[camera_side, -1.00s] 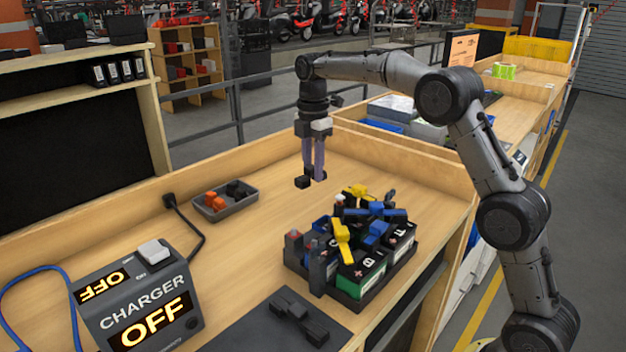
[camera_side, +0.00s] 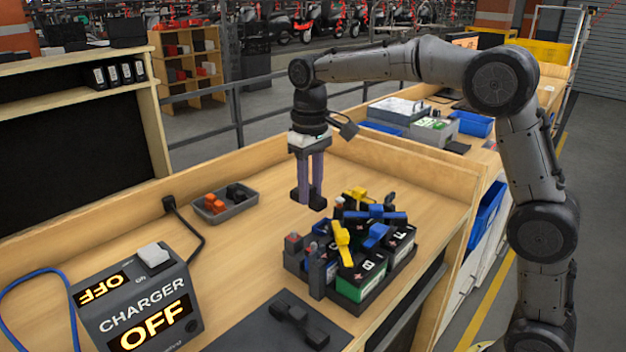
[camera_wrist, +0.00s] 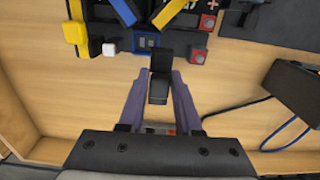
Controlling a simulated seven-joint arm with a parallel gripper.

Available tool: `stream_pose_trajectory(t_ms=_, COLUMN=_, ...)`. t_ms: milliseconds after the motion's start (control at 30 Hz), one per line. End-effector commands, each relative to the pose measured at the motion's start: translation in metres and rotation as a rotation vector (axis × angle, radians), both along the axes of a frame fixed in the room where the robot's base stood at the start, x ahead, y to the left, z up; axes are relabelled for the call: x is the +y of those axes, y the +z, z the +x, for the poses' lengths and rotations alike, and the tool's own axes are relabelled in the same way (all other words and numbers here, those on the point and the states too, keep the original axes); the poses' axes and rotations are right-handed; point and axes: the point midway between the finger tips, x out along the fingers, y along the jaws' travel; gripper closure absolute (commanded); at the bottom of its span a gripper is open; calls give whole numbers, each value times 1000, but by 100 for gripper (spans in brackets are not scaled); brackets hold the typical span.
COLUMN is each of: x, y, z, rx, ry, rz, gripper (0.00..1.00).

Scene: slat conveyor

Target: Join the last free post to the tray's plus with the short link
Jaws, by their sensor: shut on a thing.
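My gripper (camera_side: 309,196) is shut on a short black link (camera_side: 318,202) and holds it above the bench, behind the battery tray. In the wrist view the black link (camera_wrist: 160,75) sits between the two purple fingers. The dark tray (camera_side: 291,264) carries several batteries (camera_side: 362,281) with yellow (camera_side: 342,238) and blue (camera_side: 376,233) links across their tops. A red-topped post (camera_side: 293,240) stands at the tray's left corner; red-topped posts also show in the wrist view (camera_wrist: 198,56). I cannot tell which post is free or which is the tray's plus.
A grey bin (camera_side: 239,208) with orange and black pieces stands behind left. The charger (camera_side: 140,305), reading OFF, is at the front left. A dark mat (camera_side: 252,334) bears another black piece (camera_side: 298,320). Wooden walls edge the bench; bare wood lies between bin and tray.

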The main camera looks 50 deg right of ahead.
Motion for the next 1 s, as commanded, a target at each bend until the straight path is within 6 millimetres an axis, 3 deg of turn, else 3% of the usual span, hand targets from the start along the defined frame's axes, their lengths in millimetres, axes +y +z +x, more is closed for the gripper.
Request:
stream_pose_trajectory(t_ms=100, x=29, y=12, z=-23, rx=-4, ry=-85, rz=1, gripper=100)
stream_pose_trajectory(t_ms=333, x=58, y=28, z=-44, rx=-3, ry=-24, rz=0, gripper=100)
stream_pose_trajectory(t_ms=467, x=63, y=26, z=-46, rx=0, ry=-12, rz=0, gripper=100)
stream_pose_trajectory(t_ms=1000, x=62, y=-14, z=-45, rx=0, ry=-12, rz=0, gripper=100)
